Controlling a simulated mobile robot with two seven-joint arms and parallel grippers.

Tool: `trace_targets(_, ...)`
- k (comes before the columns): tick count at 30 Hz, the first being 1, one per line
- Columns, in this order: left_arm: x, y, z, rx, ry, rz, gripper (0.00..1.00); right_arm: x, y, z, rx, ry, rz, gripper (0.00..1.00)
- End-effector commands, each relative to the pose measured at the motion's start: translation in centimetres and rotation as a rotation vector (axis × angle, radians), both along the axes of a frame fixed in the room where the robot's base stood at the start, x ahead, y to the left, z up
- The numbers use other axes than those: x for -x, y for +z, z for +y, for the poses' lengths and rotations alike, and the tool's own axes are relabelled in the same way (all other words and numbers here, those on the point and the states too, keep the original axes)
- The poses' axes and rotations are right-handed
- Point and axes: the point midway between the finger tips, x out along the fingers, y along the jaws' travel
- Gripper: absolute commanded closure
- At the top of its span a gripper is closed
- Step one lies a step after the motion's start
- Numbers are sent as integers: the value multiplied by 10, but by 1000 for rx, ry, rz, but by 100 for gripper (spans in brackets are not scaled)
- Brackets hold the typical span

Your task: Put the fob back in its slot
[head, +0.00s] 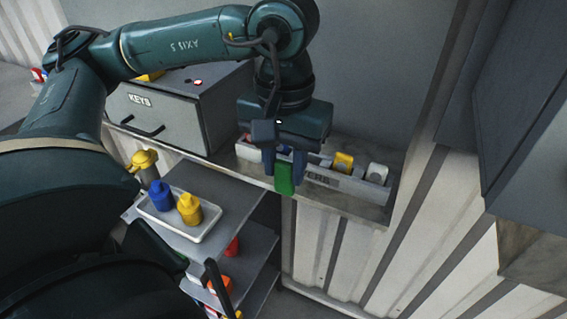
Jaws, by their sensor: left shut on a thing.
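My left gripper (284,171) points down in front of the long grey box on the shelf. It is shut on a green fob (284,179), which hangs upright between the fingers at the box's front edge. The grey box (345,184) has lettering on its front, partly hidden by the fob and gripper. Inside it stand a yellow fob (343,162), a grey-white one (376,172) and some partly hidden ones on the left. I cannot tell which slot is empty behind the gripper. My right gripper is not in view.
A grey cabinet marked KEYS (160,118) stands left of the box. Below, a trolley (245,205) carries a white tray (207,225) with a blue bottle (160,195) and a yellow bottle (189,209). Dark panels (520,110) stand at the right.

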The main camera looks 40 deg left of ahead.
Motion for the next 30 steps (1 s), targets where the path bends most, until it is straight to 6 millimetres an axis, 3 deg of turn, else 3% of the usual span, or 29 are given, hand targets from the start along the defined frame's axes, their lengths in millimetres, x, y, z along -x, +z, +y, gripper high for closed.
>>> trace_targets(30, -97, -1, 23, 0, 0, -1, 91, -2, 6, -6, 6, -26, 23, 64)
